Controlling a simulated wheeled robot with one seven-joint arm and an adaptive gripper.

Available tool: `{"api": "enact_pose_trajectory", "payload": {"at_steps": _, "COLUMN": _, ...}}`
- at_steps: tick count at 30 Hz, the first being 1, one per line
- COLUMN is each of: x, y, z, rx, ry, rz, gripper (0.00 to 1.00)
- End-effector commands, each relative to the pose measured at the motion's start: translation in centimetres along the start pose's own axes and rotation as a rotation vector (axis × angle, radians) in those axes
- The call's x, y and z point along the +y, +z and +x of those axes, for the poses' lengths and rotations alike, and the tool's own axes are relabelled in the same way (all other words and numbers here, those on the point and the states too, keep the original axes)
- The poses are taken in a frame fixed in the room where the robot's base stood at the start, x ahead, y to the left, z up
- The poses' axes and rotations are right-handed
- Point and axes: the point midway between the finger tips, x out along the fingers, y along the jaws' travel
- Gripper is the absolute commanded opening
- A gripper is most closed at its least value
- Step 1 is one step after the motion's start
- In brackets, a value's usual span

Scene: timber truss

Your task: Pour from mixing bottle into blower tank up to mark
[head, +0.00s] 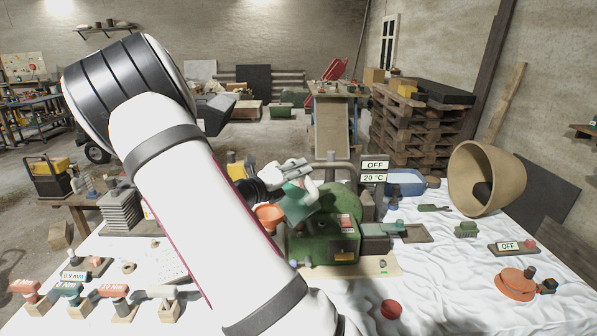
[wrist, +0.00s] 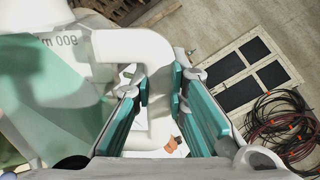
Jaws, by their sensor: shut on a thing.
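The mixing bottle (head: 296,204) is whitish and see-through, with green liquid in it. It is held tilted above the green blower (head: 322,246) in the head view. In the wrist view the bottle (wrist: 75,70) fills the left side, with an upside-down scale mark on its wall. My gripper (wrist: 158,105) is shut on the bottle's white handle, between its green finger pads. An orange funnel (head: 268,216) stands left of the bottle, partly behind my arm. The tank's mark and its liquid level cannot be made out. Whether liquid is flowing cannot be told.
Two displays, "OFF" (head: 375,164) and "20 °C" (head: 374,178), stand behind the blower. A large tan cone (head: 487,178) stands at the right. Red-handled tools (head: 113,292) are at the front left. A red cap (head: 391,309) lies on the white cloth in front.

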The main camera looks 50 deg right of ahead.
Motion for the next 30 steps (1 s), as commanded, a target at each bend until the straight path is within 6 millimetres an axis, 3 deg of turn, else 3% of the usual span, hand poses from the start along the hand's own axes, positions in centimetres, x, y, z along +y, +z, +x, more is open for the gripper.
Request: {"api": "enact_pose_trajectory", "payload": {"at_steps": 30, "x": 0.9, "y": 0.68, "z": 0.03, "rx": 0.001, "ry": -0.002, "rz": -0.188, "gripper": 0.0}}
